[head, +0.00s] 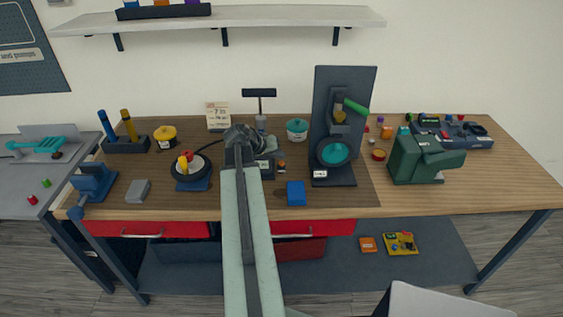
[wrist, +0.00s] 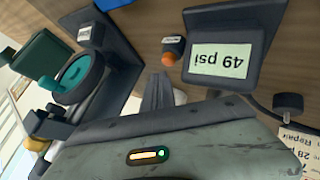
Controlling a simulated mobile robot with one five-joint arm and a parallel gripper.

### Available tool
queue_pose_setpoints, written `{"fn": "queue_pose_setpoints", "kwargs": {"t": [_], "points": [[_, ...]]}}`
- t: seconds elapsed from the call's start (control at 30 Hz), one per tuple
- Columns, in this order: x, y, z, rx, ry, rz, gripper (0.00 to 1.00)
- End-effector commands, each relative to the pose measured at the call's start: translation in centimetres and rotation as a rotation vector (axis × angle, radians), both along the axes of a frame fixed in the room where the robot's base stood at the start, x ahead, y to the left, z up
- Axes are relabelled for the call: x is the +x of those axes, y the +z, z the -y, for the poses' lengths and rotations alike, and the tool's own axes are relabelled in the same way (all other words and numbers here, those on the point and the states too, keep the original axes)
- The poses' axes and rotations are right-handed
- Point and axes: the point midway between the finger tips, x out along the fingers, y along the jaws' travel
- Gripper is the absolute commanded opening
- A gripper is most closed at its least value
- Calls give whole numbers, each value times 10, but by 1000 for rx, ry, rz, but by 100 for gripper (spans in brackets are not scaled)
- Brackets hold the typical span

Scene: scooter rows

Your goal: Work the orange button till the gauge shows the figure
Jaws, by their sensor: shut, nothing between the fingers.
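The gauge (wrist: 222,62) shows large in the wrist view, upside down, and its display reads 49 psi. The orange button (wrist: 172,50) sits on a small dark base beside the gauge. In the head view, the button (head: 281,163) is right of the gauge (head: 266,168), which my arm partly covers. My gripper (wrist: 160,82) is shut and empty, its tips just short of the button in the wrist picture; I cannot tell the exact gap. In the head view my arm hides the fingers.
A paper card (head: 217,115) stands at the back; its lettering is only partly legible. A dark stand with a teal disc (head: 334,153) rises to the right. A blue block (head: 296,193) lies in front. A black round stand (head: 191,172) is left of my arm.

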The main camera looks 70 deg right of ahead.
Motion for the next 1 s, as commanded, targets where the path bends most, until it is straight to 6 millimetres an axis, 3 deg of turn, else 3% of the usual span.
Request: {"fn": "queue_pose_setpoints", "kwargs": {"t": [1.0], "points": [[-1,-12,0,0,1,-1,0]]}}
